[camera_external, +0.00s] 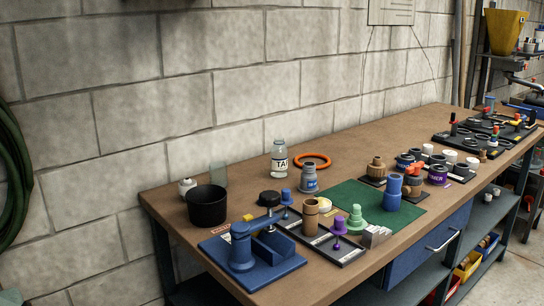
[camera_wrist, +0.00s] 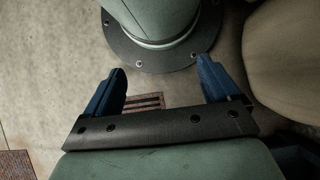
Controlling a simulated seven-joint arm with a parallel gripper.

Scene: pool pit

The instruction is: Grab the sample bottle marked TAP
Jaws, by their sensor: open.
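The sample bottle marked TAP (camera_external: 279,162) is clear with a pale cap and a white label. It stands upright on the wooden workbench (camera_external: 340,158) near the wall, in the external view. My gripper (camera_wrist: 163,88) shows only in the wrist view. Its two blue fingers are spread wide with nothing between them. It is over the floor beside my round base, away from the bottle. The bottle is not in the wrist view.
A black cup (camera_external: 206,206) stands to the left. A blue fixture (camera_external: 252,255), a green mat (camera_external: 345,197) and several fittings crowd the front.

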